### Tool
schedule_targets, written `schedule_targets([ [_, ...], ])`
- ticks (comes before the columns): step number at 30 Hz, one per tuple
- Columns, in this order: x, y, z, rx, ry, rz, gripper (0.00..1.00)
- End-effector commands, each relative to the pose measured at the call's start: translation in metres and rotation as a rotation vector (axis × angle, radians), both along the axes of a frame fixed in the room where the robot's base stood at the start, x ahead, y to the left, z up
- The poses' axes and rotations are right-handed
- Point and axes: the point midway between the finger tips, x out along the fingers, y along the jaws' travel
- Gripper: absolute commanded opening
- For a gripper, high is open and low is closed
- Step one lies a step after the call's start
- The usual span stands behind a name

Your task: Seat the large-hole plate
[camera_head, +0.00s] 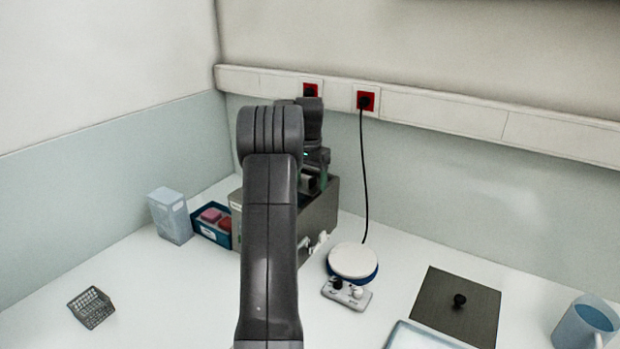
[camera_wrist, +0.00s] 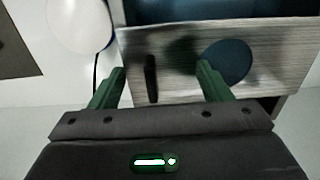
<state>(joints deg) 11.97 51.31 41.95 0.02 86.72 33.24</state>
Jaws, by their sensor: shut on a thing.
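My gripper (camera_wrist: 161,70) shows with two green fingers in the wrist view. It is shut on what I take to be the large-hole plate, but its outline between the fingers is hard to make out. Beneath the fingers is a brushed grey surface (camera_wrist: 282,60) with a dark blue round area (camera_wrist: 228,62) and a narrow black upright shape (camera_wrist: 152,78). I cannot tell whether these belong to the plate or the box. In the head view my arm hides much of the grey metal box (camera_head: 322,220), and the gripper is at the box's top.
A white-topped round device (camera_head: 353,260) with a black cord and a small control box (camera_head: 346,294) stand right of the box. A dark knobbed plate (camera_head: 440,290), a tray (camera_head: 420,337) and a blue jug (camera_head: 585,325) are farther right. A blue bin (camera_head: 212,235), clear container (camera_head: 170,216) and mesh basket (camera_head: 91,307) stand left.

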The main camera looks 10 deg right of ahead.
Motion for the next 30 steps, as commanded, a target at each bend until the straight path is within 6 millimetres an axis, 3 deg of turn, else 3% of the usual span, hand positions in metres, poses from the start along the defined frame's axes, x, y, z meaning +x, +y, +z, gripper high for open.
schedule_targets([
  [27, 0.0001, 0.0, -0.0046, -0.001, -0.001, 0.0, 0.51],
  [28, 0.0001, 0.0, -0.0045, -0.001, -0.001, 0.0, 0.77],
  [30, 0.0001, 0.0, -0.0045, -0.001, -0.001, 0.0, 0.91],
])
